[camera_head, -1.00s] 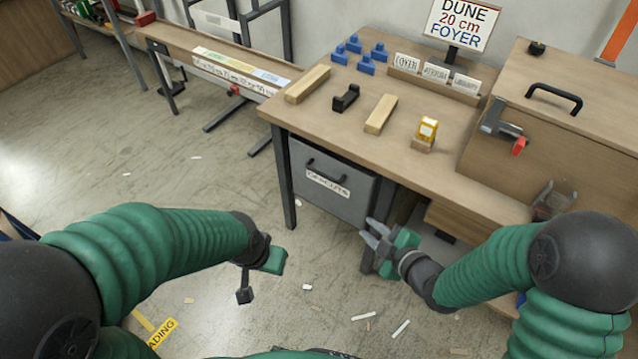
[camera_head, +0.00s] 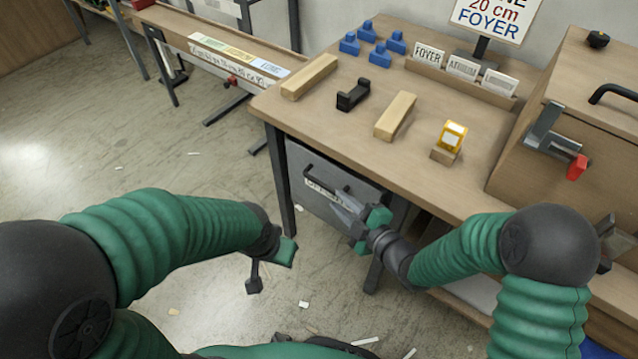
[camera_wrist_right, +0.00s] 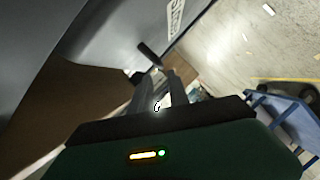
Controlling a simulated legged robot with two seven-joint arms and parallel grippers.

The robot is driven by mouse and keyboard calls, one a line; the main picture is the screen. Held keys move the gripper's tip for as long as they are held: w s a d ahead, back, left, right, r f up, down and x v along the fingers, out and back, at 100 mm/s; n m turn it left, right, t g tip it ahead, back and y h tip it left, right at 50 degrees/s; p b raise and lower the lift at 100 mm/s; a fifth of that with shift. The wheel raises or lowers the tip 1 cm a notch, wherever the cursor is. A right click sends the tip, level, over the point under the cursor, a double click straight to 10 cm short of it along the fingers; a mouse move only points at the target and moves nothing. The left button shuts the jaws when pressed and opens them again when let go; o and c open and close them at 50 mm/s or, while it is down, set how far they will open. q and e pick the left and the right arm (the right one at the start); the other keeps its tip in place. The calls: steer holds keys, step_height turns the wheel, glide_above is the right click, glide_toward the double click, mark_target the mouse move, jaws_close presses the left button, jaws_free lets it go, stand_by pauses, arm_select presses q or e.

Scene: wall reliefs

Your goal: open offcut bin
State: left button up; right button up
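The grey offcut bin (camera_head: 312,203) sits under the workbench, its front flush below the tabletop. Its black bar handle (camera_head: 322,180) and white label (camera_head: 318,190) are on the front, and my right gripper partly covers the label. My right gripper (camera_head: 340,208) is open and empty, its fingers just in front of the bin near the handle's right end. In the right wrist view, the two fingers (camera_wrist_right: 163,88) are apart, with the dark handle (camera_wrist_right: 150,54) just beyond their tips. Contact cannot be told. My left gripper (camera_head: 268,268) hangs low over the floor at left, away from the bin.
The workbench (camera_head: 340,130) carries wooden blocks, a black bracket (camera_head: 353,95), blue pieces and a yellow item (camera_head: 452,136). A wooden cabinet (camera_head: 570,110) stands at right. Small offcuts lie on the floor, which is open in front of the bin.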

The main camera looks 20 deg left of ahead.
mark_target(318, 184)
steer(key=b+x, duration=0.3)
steer(key=x, duration=0.6)
steer(key=shift+w+a+f, duration=0.2)
steer(key=shift+a+f, duration=0.1)
steer(key=shift+w+a, duration=0.25)
steer(key=shift+a, duration=0.1)
steer(key=shift+r, duration=0.1)
jaws_close()
steer(key=shift+s+d, duration=0.1)
